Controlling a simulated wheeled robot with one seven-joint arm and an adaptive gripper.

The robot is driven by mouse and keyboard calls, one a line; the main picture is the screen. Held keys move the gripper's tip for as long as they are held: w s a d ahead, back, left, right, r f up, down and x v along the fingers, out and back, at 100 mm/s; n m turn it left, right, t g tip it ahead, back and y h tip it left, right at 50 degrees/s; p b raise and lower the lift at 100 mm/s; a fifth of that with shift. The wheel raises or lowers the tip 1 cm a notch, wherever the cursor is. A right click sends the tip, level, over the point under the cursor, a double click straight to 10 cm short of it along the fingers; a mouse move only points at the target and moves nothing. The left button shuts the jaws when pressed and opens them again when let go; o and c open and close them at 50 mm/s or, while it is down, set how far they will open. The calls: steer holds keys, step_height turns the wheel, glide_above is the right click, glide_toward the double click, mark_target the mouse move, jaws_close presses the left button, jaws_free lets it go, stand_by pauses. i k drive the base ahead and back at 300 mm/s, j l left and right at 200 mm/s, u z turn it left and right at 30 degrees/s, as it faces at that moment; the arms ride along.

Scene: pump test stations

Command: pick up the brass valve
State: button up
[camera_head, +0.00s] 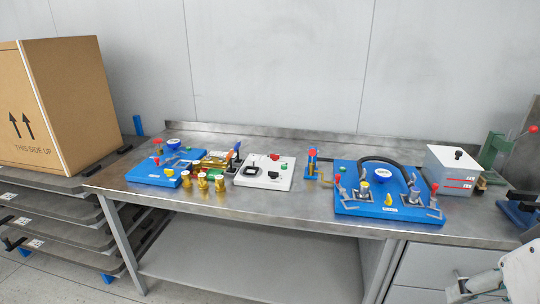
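Several small brass fittings stand close together near the front edge of the metal bench, left of centre. Among them are a left one (186,179), a middle one (203,182) and a right one (219,183). They look like upright brass valve bodies, but are too small to tell which is the brass valve. A brass piece with a blue body and red top (311,160) stands apart near the bench's middle. A white part of my arm shows at the lower right corner, well away from the brass pieces.
A blue station board (145,176) lies at left, a white control box (264,172) in the middle and a larger blue board (347,206) at right. A white-grey box (449,172) and green press (494,150) stand further right. A cardboard box (75,95) stands left.

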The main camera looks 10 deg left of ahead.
mark_target(197, 167)
steer(key=i+j+z, duration=0.25)
steer(key=j, duration=0.7)
steer(key=j+z, duration=0.3)
steer(key=j, duration=0.6)
steer(key=k+j+z, duration=0.1)
steer(key=j+z, duration=0.15)
steer(key=j, duration=0.7)
steer(key=k+j+z, duration=0.1)
steer(key=j+z, duration=0.15)
steer(key=j, duration=0.75)
